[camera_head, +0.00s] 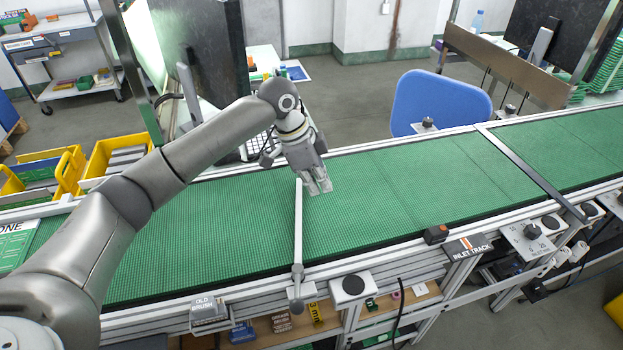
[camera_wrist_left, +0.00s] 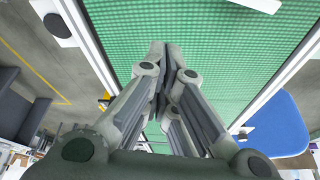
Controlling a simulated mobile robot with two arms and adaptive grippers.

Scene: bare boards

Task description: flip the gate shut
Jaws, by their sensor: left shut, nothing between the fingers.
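The gate appears to be the slim light-grey bar (camera_head: 298,225) in the head view. It is hinged at the near rail of the green conveyor (camera_head: 400,200) and reaches across most of the belt, its far end close to the far side. My left gripper (camera_head: 320,189) is shut and empty, fingers pointing down over the belt just right of the bar's far end. I cannot tell whether they touch. In the left wrist view the closed fingers (camera_wrist_left: 163,50) show against the green belt; the bar is not clearly visible there. My right gripper is not in view.
A dark-edged bar (camera_head: 535,175) crosses the belt further right. A monitor (camera_head: 200,50) stands behind the belt at left, and a blue chair back (camera_head: 437,100) at the far side. Yellow bins (camera_head: 112,155) stand at left. The belt between the two bars is clear.

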